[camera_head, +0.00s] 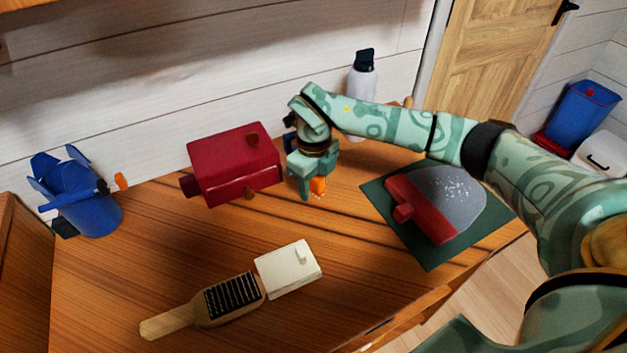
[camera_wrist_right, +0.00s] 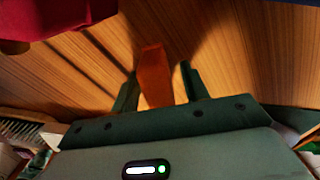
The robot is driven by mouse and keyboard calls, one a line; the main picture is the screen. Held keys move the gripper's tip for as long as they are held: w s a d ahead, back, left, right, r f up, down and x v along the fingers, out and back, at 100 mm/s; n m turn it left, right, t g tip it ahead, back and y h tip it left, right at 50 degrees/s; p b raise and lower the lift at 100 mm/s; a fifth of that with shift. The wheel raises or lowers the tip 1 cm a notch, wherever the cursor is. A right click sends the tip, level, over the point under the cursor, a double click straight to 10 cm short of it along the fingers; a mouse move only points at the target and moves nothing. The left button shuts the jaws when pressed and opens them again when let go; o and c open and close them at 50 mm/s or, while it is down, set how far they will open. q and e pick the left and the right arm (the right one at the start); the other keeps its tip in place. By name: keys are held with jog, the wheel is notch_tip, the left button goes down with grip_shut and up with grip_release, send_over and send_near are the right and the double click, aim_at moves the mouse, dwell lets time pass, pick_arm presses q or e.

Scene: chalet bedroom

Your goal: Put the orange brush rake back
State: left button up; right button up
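The orange brush rake (camera_head: 318,186) is at my right gripper, close above the wooden table top. Only a small orange part of it shows below the fingers in the head view. In the right wrist view an orange block-like part (camera_wrist_right: 154,75) lies between the two fingers, with a narrow gap on each side. My right gripper (camera_head: 312,190) is open around it and points down; its fingers also show in the right wrist view (camera_wrist_right: 160,83). My left gripper is not in view.
A dark red box (camera_head: 234,165) stands just left of my right gripper. A blue container (camera_head: 88,210) with an orange-tipped piece is at the far left. A wooden brush (camera_head: 190,315), white block (camera_head: 290,268), dark green mat (camera_head: 385,212) with a red-and-grey scraper (camera_head: 430,210), and white bottle (camera_head: 361,75) are around.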

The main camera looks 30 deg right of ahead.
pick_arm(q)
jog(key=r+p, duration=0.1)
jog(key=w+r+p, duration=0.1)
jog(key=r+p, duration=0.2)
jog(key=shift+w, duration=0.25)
pick_arm(e)
notch_tip(320, 180, up, 12)
jog(key=shift+r, duration=0.2)
